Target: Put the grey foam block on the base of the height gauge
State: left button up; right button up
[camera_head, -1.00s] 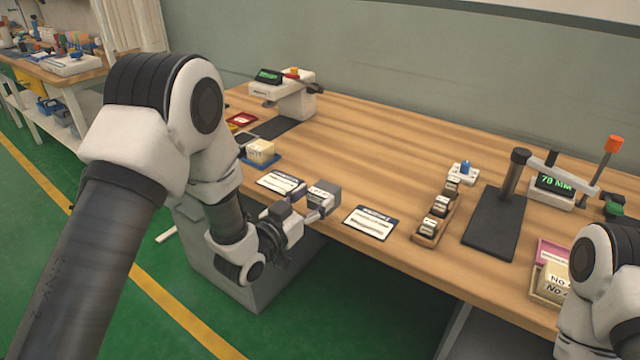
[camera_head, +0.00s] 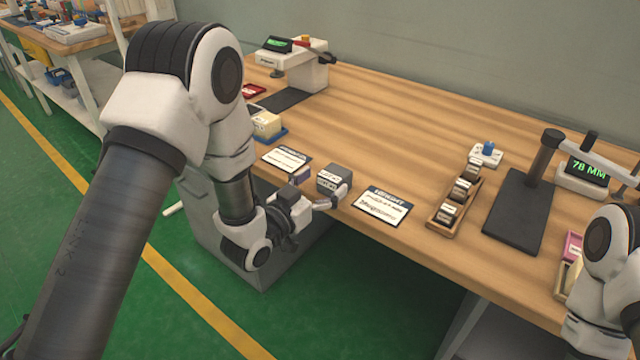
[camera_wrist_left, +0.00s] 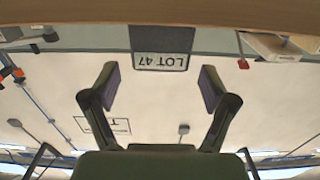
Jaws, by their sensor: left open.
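The grey foam block (camera_head: 335,178) sits at the front edge of the wooden table, between two printed cards. In the left wrist view the block (camera_wrist_left: 159,40) shows a "LOT 47" label and lies just beyond the fingertips, in line with the gap between them. My left gripper (camera_head: 321,186) is open beside the block; in the left wrist view its jaws (camera_wrist_left: 158,88) stand wide apart with nothing between them. The height gauge's dark flat base (camera_head: 519,210) lies bare at the right, below a post and arm with a "78 MM" display (camera_head: 585,172). My right gripper is out of view.
A card (camera_head: 382,203) headed "HEIGHT" lies right of the block, another card (camera_head: 286,158) left. A wooden rack (camera_head: 437,222) of small dark blocks stands left of the gauge base. The table's back middle is clear.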

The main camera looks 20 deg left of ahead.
pick_arm(q)
jog(key=p+v, duration=0.2)
jog(key=v, duration=1)
jog(key=s+f+n+g+y, duration=0.1)
jog(key=s+f+g, duration=0.3)
jog(key=f, duration=0.5)
jog(key=s+a+f+n+g+y, duration=0.1)
jog(key=s+f+g+y, duration=0.1)
jog(key=s+f+g, duration=0.3)
jog(key=s+a+f+n+g+y, duration=0.1)
jog(key=s+f+g, duration=0.3)
jog(key=f, duration=0.9)
jog(key=s+y, duration=0.1)
jog(key=s, duration=0.2)
jog(key=shift+s+g, duration=0.3)
jog(key=shift+s, duration=0.05)
jog(key=shift+o, duration=0.4)
jog(key=s+a+f+n+g+y, duration=0.1)
jog(key=s+f+g, duration=0.1)
jog(key=s, duration=0.5)
jog(key=shift+s+f+n+g, duration=0.3)
jog(key=shift+g, duration=0.5)
jog(key=m+t+h, duration=0.5)
jog(key=t+h, duration=0.1)
jog(key=t, duration=1.1)
send_near(327, 180)
jog(key=x, duration=0.5)
jog(key=p+x, duration=0.1)
jog(key=x, duration=0.7)
jog(key=c, duration=1.2)
